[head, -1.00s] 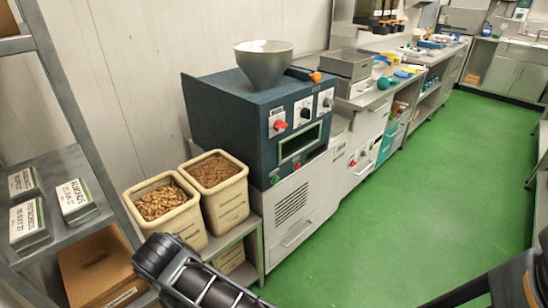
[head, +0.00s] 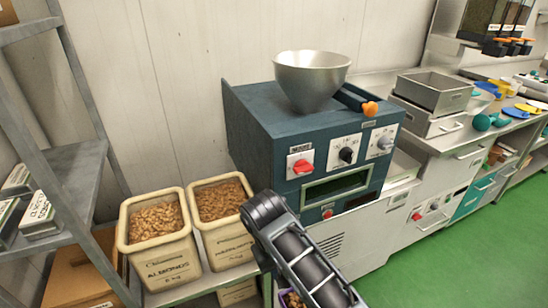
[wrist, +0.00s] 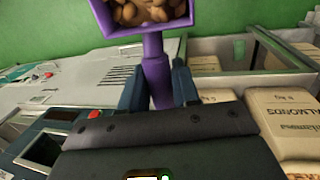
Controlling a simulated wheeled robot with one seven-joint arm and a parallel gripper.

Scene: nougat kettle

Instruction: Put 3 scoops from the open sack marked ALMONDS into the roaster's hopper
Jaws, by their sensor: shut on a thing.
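The ALMONDS sack (head: 172,262), a cream open-topped container full of brown nuts, stands on a low stand at centre left in the head view. The roaster (head: 262,125) is a dark blue box with a silver funnel hopper (head: 312,82) on top. My gripper (wrist: 157,88) is shut on the handle of a purple scoop (wrist: 152,48), which holds several brown nuts. A bit of the purple scoop also shows at the bottom edge of the head view (head: 291,299), low in front of the roaster and right of the sacks. My arm hides most of it there.
A second open sack of nuts (head: 225,245) stands right beside the ALMONDS sack, nearer the roaster. A grey shelf rack (head: 60,180) with boxes stands at the left. A steel counter (head: 455,130) with trays runs off to the right. Green floor (head: 440,270) is open at lower right.

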